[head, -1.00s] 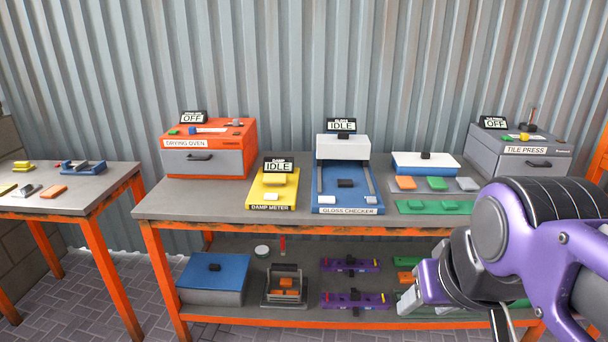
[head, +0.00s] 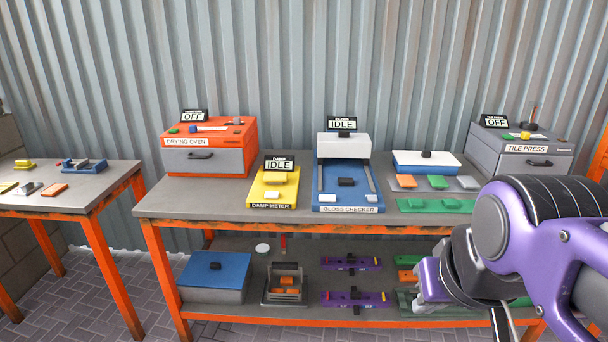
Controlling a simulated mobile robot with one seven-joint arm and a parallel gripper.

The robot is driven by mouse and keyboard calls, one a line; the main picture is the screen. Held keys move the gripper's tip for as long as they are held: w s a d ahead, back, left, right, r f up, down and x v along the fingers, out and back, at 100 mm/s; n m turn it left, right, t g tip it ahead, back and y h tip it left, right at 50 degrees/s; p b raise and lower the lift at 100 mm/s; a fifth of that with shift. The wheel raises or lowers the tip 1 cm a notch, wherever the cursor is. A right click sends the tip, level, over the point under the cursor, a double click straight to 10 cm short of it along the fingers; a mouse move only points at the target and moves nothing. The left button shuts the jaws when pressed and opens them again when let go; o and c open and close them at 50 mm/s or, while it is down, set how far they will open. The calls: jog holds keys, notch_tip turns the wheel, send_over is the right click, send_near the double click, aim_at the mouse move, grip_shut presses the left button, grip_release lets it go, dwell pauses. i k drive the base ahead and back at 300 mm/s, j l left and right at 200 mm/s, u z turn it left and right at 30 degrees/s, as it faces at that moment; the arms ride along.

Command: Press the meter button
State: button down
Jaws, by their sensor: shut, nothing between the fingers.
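The yellow damp meter (head: 259,197) stands on the main bench, left of the gloss checker. Its display (head: 279,164) reads IDLE. A small white button (head: 271,197) sits on its front part, below a raised yellow block (head: 275,179). My gripper (head: 424,292) is at the lower right, partly hidden behind my own wrist. It is shut and empty, well to the right of the meter and apart from it.
The orange drying oven (head: 209,146) stands left of the meter and reads OFF. The blue gloss checker (head: 347,202) stands right of it and reads IDLE. The tile press (head: 520,152) is at the far right. A lower shelf (head: 270,312) holds several fixtures.

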aim_at(268, 195)
jog(key=i+j, duration=0.25)
jog(key=j, duration=0.15)
jog(key=i+j, duration=0.2)
jog(key=j, duration=0.15)
jog(key=i+j, duration=0.25)
jog(key=j, duration=0.15)
jog(key=i+j, duration=0.25)
jog(key=j, duration=0.15)
jog(key=i+j, duration=0.25)
jog(key=j, duration=0.15)
jog(key=i+j, duration=0.2)
jog(key=j, duration=0.15)
jog(key=i+l+z, duration=0.1)
jog(key=l+z, duration=0.25)
jog(key=l, duration=0.25)
jog(key=j, duration=0.3)
jog(key=k+j+u, duration=0.1)
jog(key=k+j, duration=0.05)
jog(key=j, duration=0.1)
